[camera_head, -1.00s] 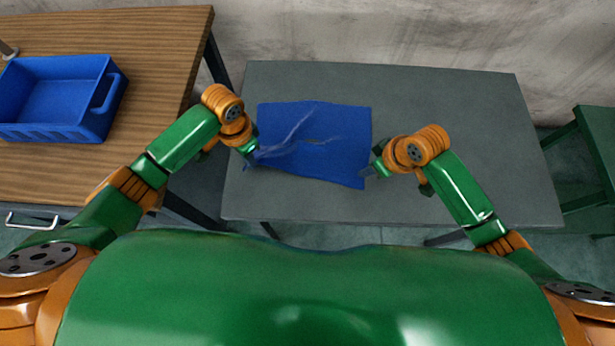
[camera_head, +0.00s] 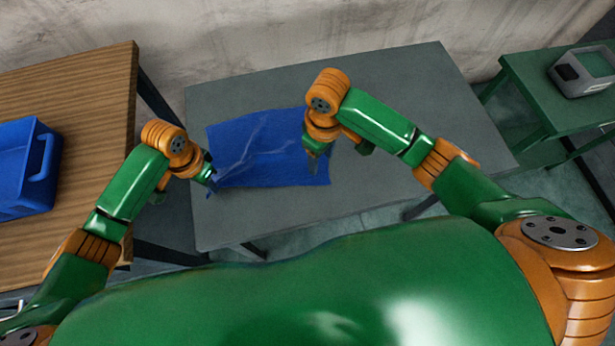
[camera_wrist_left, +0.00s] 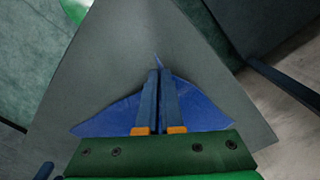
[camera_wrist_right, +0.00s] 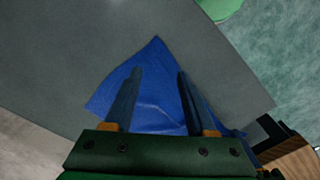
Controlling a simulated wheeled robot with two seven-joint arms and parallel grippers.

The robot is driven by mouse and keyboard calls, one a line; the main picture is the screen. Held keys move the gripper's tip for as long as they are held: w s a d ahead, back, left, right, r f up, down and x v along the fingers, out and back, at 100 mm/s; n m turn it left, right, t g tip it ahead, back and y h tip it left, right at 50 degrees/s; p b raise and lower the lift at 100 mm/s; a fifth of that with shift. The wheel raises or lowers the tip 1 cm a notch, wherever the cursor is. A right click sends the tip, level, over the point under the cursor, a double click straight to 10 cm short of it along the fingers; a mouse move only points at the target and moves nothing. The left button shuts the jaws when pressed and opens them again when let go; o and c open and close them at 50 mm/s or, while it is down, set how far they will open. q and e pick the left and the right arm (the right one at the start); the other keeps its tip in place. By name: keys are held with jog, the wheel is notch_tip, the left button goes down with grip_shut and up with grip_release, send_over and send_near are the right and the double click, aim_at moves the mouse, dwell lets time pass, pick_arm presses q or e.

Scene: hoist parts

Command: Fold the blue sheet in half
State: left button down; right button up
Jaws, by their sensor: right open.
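The blue sheet (camera_head: 255,160) lies on the grey table, mostly flat, with creases fanning out from its near left corner. My left gripper (camera_head: 212,184) is shut on that corner; in the left wrist view, the sheet (camera_wrist_left: 205,115) spreads out on both sides of the close-set fingers (camera_wrist_left: 160,82). My right gripper (camera_head: 315,165) is open over the right part of the sheet, by its near right corner. In the right wrist view, a corner of the sheet (camera_wrist_right: 155,90) shows between the spread fingers (camera_wrist_right: 160,75). My right wrist hides part of the sheet's right edge.
The grey table (camera_head: 420,110) is bare to the right of the sheet. A wooden table (camera_head: 95,100) with a blue crate (camera_head: 45,185) stands at left. A green table (camera_head: 520,80) with a grey device (camera_head: 583,72) stands at right. A wall is behind.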

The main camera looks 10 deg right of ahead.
aim_at(320, 181)
notch_tip(320, 181, down, 9)
jog(key=shift+d+f, duration=0.1)
jog(key=shift+f, duration=0.05)
jog(key=shift+s, duration=0.1)
jog(key=shift+c, duration=0.3)
grip_shut()
jog(key=shift+r, duration=2.5)
